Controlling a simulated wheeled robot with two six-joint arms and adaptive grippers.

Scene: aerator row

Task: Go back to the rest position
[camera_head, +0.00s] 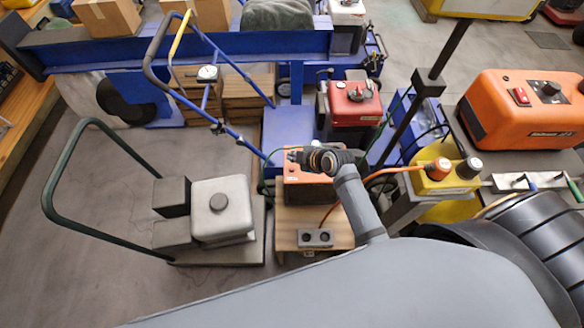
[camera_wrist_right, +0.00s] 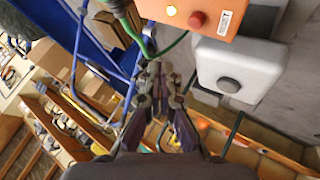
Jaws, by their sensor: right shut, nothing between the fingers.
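My right gripper (camera_head: 294,157) is shut and empty. It reaches in on a grey arm from the lower right and points left in the head view, in front of an orange box (camera_head: 308,190) that it partly covers. In the right wrist view the closed fingers (camera_wrist_right: 157,72) stand in the middle with nothing between them. An orange control box (camera_wrist_right: 205,14) with a yellow light and a red button shows above them, and a green cable (camera_wrist_right: 160,48) passes close by the fingertips. My left gripper is not in view.
A grey engine (camera_head: 221,208) on a green-handled cart stands left of the arm. A blue-framed machine with a red engine (camera_head: 354,98) stands behind. A yellow box (camera_head: 445,178) with knobs and a large orange unit (camera_head: 525,108) are at right. Floor is open at far left.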

